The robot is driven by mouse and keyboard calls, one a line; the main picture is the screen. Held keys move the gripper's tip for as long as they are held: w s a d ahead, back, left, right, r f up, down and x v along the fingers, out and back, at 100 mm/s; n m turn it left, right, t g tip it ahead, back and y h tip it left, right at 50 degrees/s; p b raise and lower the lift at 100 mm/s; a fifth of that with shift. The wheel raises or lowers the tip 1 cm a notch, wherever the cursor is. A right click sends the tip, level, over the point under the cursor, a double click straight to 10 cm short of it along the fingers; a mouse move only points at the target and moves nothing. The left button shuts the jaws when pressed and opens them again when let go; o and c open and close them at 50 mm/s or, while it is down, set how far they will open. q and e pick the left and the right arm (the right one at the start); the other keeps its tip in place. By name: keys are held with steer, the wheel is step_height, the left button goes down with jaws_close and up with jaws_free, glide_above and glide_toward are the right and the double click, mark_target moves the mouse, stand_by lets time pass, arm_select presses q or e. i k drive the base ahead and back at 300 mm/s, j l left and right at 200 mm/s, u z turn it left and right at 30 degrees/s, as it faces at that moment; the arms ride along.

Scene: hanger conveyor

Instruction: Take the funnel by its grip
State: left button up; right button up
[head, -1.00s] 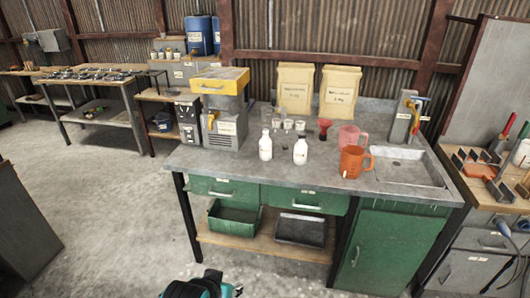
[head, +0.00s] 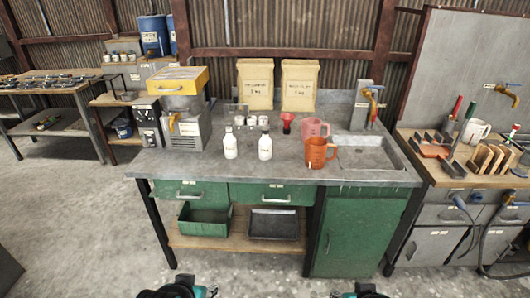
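A small red funnel (head: 287,121) stands on the grey workbench (head: 190,165), behind the jugs and to the right of several small white cups (head: 251,121). Its grip is too small to make out. My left gripper (head: 190,291) shows at the bottom edge, well in front of the bench and far from the funnel. My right gripper (head: 362,291) shows at the bottom edge, also far from the funnel. Both are cut off by the frame, so their fingers are hidden.
An orange jug (head: 317,153), a pink jug (head: 312,128) and two white bottles (head: 230,143) stand near the funnel. Two paper bags (head: 299,85) are behind it. A sink (head: 366,157) is at right, a yellow-topped machine (head: 185,110) at left. The bench front is bare.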

mark_target(287, 118)
steer(key=i+z, duration=0.35)
steer(key=i, duration=0.2)
steer(key=i+j+z, duration=0.3)
steer(key=i, duration=0.3)
steer(key=l, duration=0.1)
